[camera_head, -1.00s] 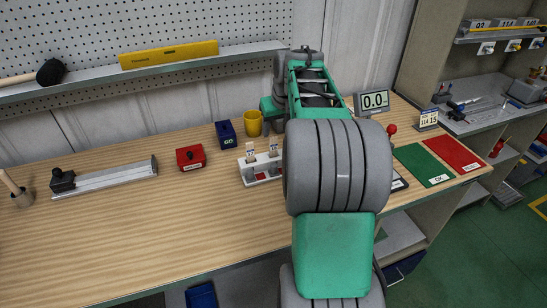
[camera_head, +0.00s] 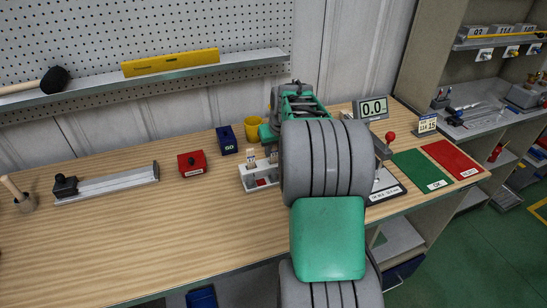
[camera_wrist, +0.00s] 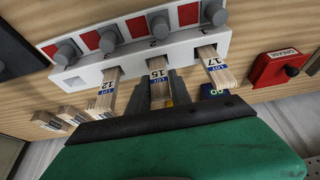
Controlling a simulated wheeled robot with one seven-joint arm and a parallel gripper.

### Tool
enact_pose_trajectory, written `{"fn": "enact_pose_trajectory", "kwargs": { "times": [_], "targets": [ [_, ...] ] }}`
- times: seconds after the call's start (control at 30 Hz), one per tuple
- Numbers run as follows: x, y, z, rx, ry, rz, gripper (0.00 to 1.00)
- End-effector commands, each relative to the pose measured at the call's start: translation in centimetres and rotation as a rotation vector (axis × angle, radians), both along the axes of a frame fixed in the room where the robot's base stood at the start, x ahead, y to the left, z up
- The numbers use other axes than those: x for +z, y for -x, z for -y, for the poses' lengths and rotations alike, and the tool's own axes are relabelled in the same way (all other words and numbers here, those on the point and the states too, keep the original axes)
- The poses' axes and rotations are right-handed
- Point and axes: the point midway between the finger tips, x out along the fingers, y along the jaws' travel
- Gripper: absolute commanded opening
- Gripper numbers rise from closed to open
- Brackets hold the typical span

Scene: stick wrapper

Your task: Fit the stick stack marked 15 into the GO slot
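In the wrist view, the stick stack marked 15 (camera_wrist: 158,76) stands in the middle of a white rack (camera_wrist: 140,47), between stacks marked 12 (camera_wrist: 108,88) and 17 (camera_wrist: 212,66). My gripper (camera_wrist: 160,96) has a grey finger on each side of stack 15, with a narrow gap showing on the right. Whether a finger touches it is unclear. The dark blue GO block (camera_head: 227,140) stands on the bench behind the rack; its slot is hard to make out. A part of it shows in the wrist view (camera_wrist: 213,91). My arm hides the fingers in the head view.
A red block (camera_head: 191,164) stands left of the GO block, and a yellow cup (camera_head: 252,128) right of it. A scale with a 0.0 display (camera_head: 373,108) and green (camera_head: 420,168) and red mats (camera_head: 454,158) lie right. The left front bench is clear.

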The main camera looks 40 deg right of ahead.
Motion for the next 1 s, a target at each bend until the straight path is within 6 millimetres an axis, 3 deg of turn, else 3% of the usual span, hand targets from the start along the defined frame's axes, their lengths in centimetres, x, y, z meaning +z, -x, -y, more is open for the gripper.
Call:
{"fn": "enact_pose_trajectory", "kwargs": {
  "times": [0.3,0.7,0.83,1.0],
  "targets": [
    [0.0,0.0,0.0,0.0,0.0,0.0,0.0],
    [0.2,0.0,0.0,0.0,0.0,0.001,0.0],
    [1.9,-0.1,0.1,0.001,0.002,0.004,0.0],
    [6.1,-0.1,0.1,0.0,0.004,0.005,0.0]
  ]
}}
